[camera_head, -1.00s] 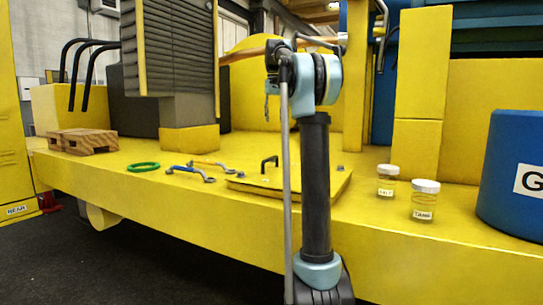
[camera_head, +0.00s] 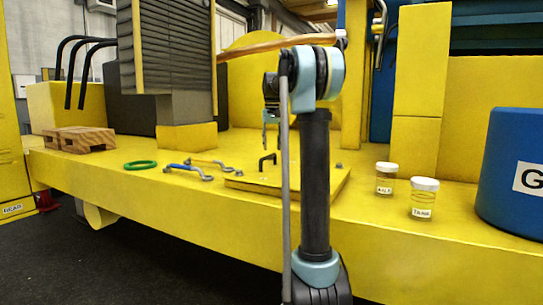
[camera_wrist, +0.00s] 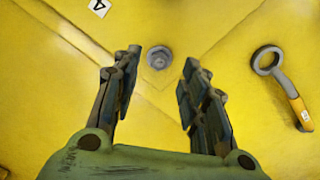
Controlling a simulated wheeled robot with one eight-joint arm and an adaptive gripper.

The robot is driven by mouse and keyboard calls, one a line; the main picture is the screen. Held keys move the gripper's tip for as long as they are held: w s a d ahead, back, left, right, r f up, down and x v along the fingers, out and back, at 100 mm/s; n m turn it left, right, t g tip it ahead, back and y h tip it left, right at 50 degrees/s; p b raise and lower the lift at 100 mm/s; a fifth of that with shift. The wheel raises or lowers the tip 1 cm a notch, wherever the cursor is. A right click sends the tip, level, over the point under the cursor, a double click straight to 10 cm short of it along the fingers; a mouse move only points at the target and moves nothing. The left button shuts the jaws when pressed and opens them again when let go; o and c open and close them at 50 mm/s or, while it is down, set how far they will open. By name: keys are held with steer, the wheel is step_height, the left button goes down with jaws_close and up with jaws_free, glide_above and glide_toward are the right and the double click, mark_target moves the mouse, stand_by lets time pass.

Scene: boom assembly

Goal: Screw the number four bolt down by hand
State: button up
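A grey hex-headed bolt (camera_wrist: 159,58) stands on the yellow plate near its corner in the wrist view. A white label with a 4 (camera_wrist: 99,7) lies near it at the upper left. My gripper (camera_wrist: 162,62) is open and empty, with one finger on each side of the bolt in the picture. The fingers do not appear to touch it; their height above it is hard to tell. In the head view, my gripper (camera_head: 270,137) points down over the yellow plate (camera_head: 310,190). My arm hides part of that plate.
A ring spanner with a yellow handle (camera_wrist: 289,97) lies right of the bolt.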

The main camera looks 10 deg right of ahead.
steer(key=shift+f, duration=2.05)
jaws_close()
